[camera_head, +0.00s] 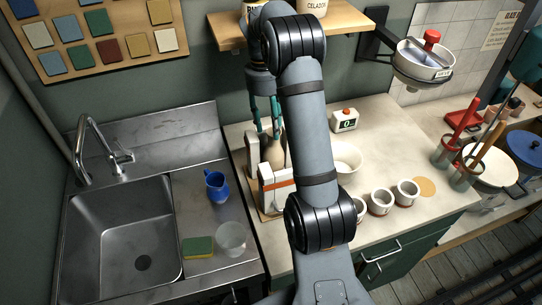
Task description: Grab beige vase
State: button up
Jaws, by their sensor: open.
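The beige vase (273,149) stands upright on the counter behind my arm, its right side partly hidden by the arm link. My gripper (268,128) is above the vase, pointing down, with its teal fingers apart on either side of the vase's narrow upper part. The gripper is open. Whether the fingers touch the vase cannot be told, as the arm covers part of this spot.
A white bowl (347,160), several small cups (407,192) and a timer (344,120) are to the right. A wooden shelf (340,20) hangs above. The sink (125,240) and blue jug (216,186) are left.

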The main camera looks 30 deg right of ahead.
jog(key=p, duration=0.2)
send_over(274, 153)
jog(key=w+d, duration=0.1)
jog(key=w, duration=0.1)
notch_tip(274, 153, down, 4)
jog(key=shift+w+d+f, duration=0.1)
jog(key=shift+d, duration=0.05)
jog(key=shift+f, duration=0.55)
jog(key=c, duration=0.3)
jog(key=c, duration=0.6)
